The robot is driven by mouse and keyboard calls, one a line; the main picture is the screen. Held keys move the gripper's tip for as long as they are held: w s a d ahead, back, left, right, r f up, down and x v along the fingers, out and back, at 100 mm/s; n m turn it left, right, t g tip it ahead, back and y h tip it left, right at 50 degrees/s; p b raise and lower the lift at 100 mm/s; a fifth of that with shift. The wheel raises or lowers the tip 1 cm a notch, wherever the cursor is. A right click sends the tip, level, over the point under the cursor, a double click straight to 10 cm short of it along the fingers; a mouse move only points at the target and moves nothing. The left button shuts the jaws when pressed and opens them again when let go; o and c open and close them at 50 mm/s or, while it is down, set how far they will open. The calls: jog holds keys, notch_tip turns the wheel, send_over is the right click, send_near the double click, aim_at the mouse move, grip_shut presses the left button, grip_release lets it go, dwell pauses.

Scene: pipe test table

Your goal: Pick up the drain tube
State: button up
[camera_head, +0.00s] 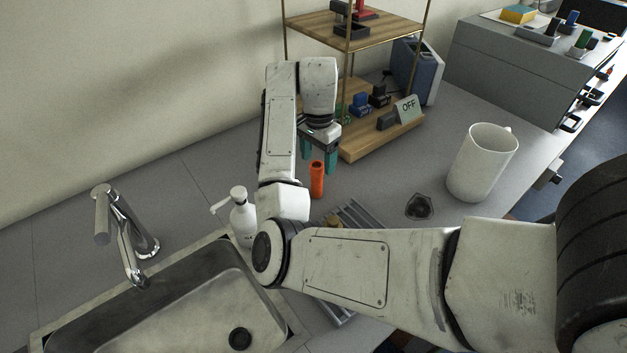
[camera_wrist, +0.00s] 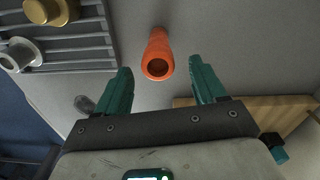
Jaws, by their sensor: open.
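An orange tube (camera_head: 317,180), which looks like the drain tube, stands upright on the grey counter in the head view, just in front of the wooden shelf. It also shows in the wrist view (camera_wrist: 158,54), its round open end facing the camera. My gripper (camera_head: 319,160) hangs above and close to the tube, with its teal fingers apart and nothing between them. In the wrist view my gripper's fingertips (camera_wrist: 160,76) lie left and right of the tube's open end. I cannot tell whether the tube is between the fingers in depth.
A wooden shelf (camera_head: 385,133) with small items stands behind the tube. A grey slotted rack (camera_wrist: 80,42) is beside it, partly hidden by my arm in the head view. A white mug (camera_head: 480,163), dark small piece (camera_head: 419,207), soap bottle (camera_head: 242,214) and sink (camera_head: 180,300) are around.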

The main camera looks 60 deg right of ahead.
aim_at(316, 175)
jog(key=f, duration=0.1)
jog(key=f+b, duration=0.1)
jog(key=f, duration=0.2)
jog(key=shift+a+f, duration=0.3)
jog(key=shift+f, duration=0.85)
jog(key=c, duration=1.2)
jog(key=shift+o, duration=0.2)
jog(key=shift+r, duration=0.2)
